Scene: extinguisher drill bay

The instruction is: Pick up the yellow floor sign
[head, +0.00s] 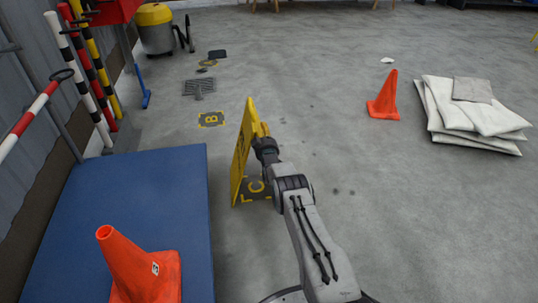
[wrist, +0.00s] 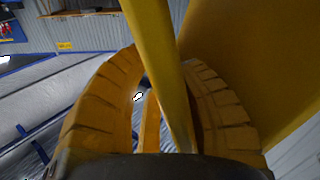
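The yellow floor sign (head: 240,150) stands nearly edge-on in the middle of the head view, by a floor mark with a yellow C (head: 257,187). I cannot tell whether its foot touches the floor. My gripper (head: 262,135) is at the sign's right side. In the wrist view, the two ribbed yellow fingers of my gripper (wrist: 163,65) close in on both sides of a yellow bar of the sign (wrist: 155,40). They appear to touch it. A wide yellow panel of the sign (wrist: 250,60) fills the upper right there. The sign's far side is hidden.
A blue mat (head: 140,190) with an orange cone (head: 140,265) lies at left. Striped poles (head: 85,75) line the left wall. Another orange cone (head: 386,98) and stacked white sacks (head: 450,120) are at right. The floor between is mostly clear.

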